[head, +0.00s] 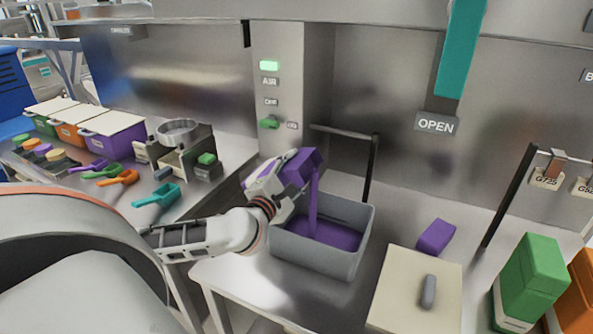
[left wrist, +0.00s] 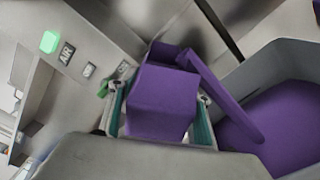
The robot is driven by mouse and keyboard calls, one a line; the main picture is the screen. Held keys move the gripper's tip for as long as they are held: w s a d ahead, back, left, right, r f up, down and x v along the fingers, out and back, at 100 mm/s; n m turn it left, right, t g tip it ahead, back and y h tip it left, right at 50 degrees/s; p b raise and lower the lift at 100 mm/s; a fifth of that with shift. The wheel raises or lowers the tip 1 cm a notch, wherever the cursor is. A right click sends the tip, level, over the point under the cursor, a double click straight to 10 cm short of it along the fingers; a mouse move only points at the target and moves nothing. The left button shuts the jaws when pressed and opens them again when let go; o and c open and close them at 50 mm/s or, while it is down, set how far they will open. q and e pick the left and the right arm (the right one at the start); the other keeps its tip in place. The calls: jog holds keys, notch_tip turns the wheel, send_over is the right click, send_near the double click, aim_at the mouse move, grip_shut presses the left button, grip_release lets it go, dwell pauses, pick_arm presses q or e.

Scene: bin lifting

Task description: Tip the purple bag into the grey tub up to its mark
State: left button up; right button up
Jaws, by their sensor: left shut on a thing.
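The purple bag (head: 301,168) is tilted above the grey tub (head: 312,257), and a purple stream (head: 314,205) falls from it into the tub. My left gripper (head: 277,181) is shut on the bag. In the left wrist view the bag (left wrist: 163,100) sits between the fingers, with the stream (left wrist: 222,97) running down to the right into the tub (left wrist: 285,55). Purple contents (head: 325,233) cover the tub's floor, below the rim. I cannot make out the tub's mark. My right gripper does not show.
A cream lid with a grey handle (head: 428,291) lies right of the tub, in front of a small purple block (head: 436,237). Green (head: 531,275) and orange (head: 581,290) bags stand far right. A black-posted rack (head: 371,165) rises behind the tub. Scoops (head: 157,195) lie on the left bench.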

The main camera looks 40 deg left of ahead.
pick_arm(q)
jog(key=shift+r, duration=0.1)
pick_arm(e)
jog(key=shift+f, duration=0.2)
pick_arm(q)
jog(key=shift+f+b, duration=0.2)
jog(key=shift+b, duration=0.15)
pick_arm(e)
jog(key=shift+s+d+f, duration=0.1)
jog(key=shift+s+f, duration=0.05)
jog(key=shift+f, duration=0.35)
pick_arm(q)
jog(key=shift+f+m+b, duration=0.3)
jog(key=shift+m+b, duration=0.1)
jog(key=shift+m, duration=0.1)
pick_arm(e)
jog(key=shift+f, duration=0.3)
pick_arm(q)
jog(key=shift+a+f, duration=0.1)
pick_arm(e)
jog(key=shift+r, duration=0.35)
pick_arm(q)
jog(key=shift+f+m+p, duration=0.1)
jog(key=shift+m+p, duration=0.2)
jog(key=shift+f+m+p, duration=0.7)
jog(key=shift+f+p, duration=0.1)
jog(key=shift+f, duration=0.05)
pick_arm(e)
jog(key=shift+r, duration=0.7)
